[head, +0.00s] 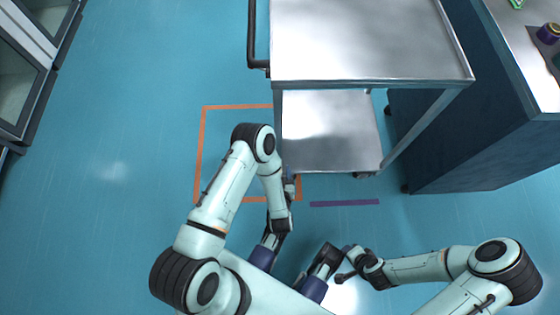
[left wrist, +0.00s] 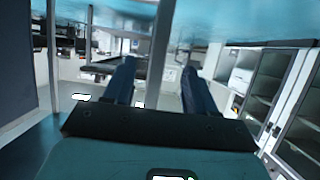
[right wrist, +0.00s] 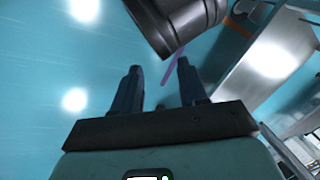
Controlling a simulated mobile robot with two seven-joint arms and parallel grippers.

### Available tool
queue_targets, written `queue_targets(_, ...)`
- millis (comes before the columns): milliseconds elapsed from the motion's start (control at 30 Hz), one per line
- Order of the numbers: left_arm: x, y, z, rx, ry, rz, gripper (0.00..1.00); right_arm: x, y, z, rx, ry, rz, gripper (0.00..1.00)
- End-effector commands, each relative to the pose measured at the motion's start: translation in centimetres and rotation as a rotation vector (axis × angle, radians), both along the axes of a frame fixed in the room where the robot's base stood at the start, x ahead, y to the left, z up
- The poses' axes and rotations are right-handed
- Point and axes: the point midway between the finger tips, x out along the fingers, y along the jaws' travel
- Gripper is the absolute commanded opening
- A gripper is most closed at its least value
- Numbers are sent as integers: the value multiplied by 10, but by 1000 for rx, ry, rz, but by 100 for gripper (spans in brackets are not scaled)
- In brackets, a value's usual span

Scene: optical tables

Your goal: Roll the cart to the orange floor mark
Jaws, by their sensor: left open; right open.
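The silver two-shelf cart (head: 365,40) stands at the top middle of the head view, its dark handle (head: 252,35) on its left side. The orange floor mark (head: 199,150) is a square outline left of the cart; the cart's lower shelf covers part of its right side. A piece of the mark also shows in the right wrist view (right wrist: 238,27). My left gripper (head: 290,186) is open and empty, low beside the cart's near left corner. My right gripper (head: 345,263) is open and empty over the floor, apart from the cart.
A purple floor line (head: 344,203) lies just in front of the cart. A dark-sided bench (head: 460,140) stands close on the cart's right. Glass-fronted cabinets (head: 25,85) stand at the far left. The floor between cabinets and mark is clear.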

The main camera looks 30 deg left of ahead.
Motion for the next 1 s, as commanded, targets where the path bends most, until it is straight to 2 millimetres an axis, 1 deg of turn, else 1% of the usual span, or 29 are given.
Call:
queue_targets(33, 7, 5, -7, 1, -2, 3, 56, 8, -4, -10, -10, -18, -9, 43)
queue_targets(200, 30, 19, -19, 1, -2, 3, 56, 34, -18, -28, -45, -87, -36, 43)
queue_targets(233, 33, 21, -20, 1, -2, 2, 56, 32, -19, -32, -46, -78, -37, 43)
queue_targets(300, 40, 25, -23, 1, 0, 3, 56, 18, -20, -43, -42, -32, -37, 43)
queue_targets(400, 51, 32, -28, 1, -2, 3, 56, 4, -23, -58, -43, 16, -40, 43)
queue_targets(700, 76, 47, -40, 1, -1, 3, 56, -42, -29, -92, -36, 171, -48, 43)
queue_targets(833, 84, 52, -43, 1, -1, 1, 56, -57, -31, -100, -33, 221, -51, 43)
queue_targets(1000, 89, 55, -44, 0, 0, 0, 56, -68, -32, -105, -32, 256, -54, 43)
